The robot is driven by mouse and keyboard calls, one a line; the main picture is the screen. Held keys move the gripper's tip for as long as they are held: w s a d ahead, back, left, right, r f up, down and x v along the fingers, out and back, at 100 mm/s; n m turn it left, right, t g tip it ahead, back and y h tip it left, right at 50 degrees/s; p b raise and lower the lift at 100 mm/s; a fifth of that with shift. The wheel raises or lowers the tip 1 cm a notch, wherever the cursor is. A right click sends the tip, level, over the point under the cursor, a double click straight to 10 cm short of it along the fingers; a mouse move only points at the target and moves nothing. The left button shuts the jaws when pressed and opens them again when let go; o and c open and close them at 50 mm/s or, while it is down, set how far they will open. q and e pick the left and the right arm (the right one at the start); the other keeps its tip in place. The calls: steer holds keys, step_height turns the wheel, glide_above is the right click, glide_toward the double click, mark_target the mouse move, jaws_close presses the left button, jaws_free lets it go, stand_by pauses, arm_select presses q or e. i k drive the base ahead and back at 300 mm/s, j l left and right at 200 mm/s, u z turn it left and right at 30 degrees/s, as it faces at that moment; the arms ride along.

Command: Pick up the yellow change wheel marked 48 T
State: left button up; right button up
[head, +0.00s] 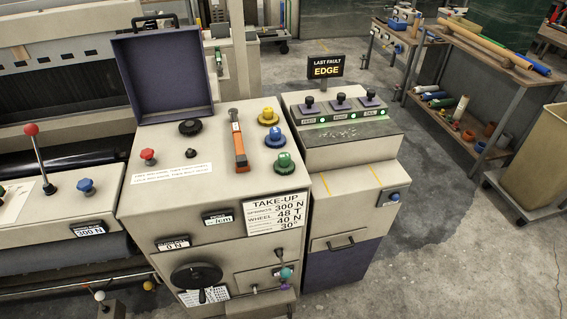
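The yellow change wheel (268,117) sits on the beige top of the take-up cabinet (215,187), near its right rear edge. It has a raised hub, and any marking on it is too small to read. A blue wheel (274,137) and a green wheel (284,163) sit in a row in front of it, apart from it. A white take-up card (276,214) on the cabinet front reads wheel 48 T. Neither of my grippers shows in the head view.
An open dark lid (163,75) rises at the back left.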

mark_target(268, 118)
steer(key=u, duration=0.45)
steer(key=i+l+u, duration=0.1)
steer(key=l+u, duration=0.25)
steer(key=l, duration=0.25)
steer(key=l+u, duration=0.35)
steer(key=l, duration=0.25)
steer(key=k+l+u, duration=0.1)
steer(key=l+u, duration=0.25)
steer(key=l, duration=0.25)
